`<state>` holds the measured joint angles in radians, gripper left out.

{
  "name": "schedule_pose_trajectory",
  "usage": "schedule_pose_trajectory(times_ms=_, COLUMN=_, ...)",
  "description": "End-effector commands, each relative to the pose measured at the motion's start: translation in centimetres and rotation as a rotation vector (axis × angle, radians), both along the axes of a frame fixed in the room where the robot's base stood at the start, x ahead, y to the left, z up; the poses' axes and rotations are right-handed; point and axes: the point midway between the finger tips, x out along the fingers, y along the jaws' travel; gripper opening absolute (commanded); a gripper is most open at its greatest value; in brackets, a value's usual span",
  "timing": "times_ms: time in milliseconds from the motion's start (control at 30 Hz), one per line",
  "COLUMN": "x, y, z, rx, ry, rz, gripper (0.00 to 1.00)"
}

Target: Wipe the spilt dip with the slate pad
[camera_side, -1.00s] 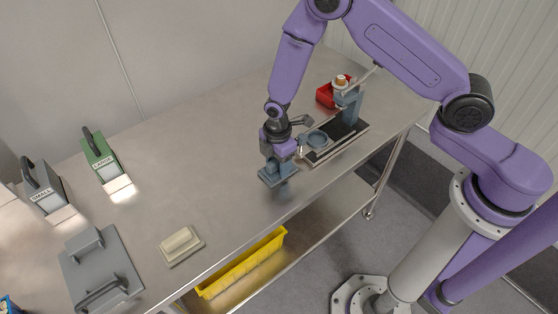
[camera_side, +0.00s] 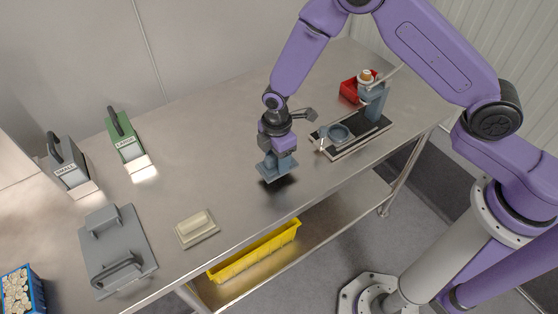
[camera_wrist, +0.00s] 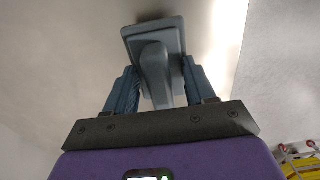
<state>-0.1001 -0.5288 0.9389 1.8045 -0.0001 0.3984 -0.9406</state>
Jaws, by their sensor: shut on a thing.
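My gripper (camera_side: 278,153) is shut on the handle of the slate pad (camera_side: 271,171), a blue-grey plate. In the wrist view the pad (camera_wrist: 153,32) shows beyond the fingers, with its upright handle (camera_wrist: 157,78) between them. The pad hangs over the middle of the steel table (camera_side: 215,160), with a dark shadow below and to its right. It looks slightly raised, but I cannot tell the exact gap. I cannot make out the spilt dip in either view.
A cream pad (camera_side: 195,226) lies front left, near a grey plate with handles (camera_side: 118,250). Cases marked SMALL (camera_side: 68,165) and LARGE (camera_side: 124,138) stand behind. A fixture with a round cup (camera_side: 338,135) and a red bin (camera_side: 352,90) are right. A yellow bin (camera_side: 255,252) sits below.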

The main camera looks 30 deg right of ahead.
Motion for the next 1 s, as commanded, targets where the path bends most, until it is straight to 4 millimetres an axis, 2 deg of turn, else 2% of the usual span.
schedule_pose_trajectory(times_ms=500, x=0.0, y=0.0, z=4.6, rx=0.001, ry=-0.001, rz=0.001, gripper=0.26)
schedule_pose_trajectory(times_ms=1000, x=0.0, y=0.0, z=5.0, rx=0.0, ry=0.0, rz=0.001, gripper=0.26)
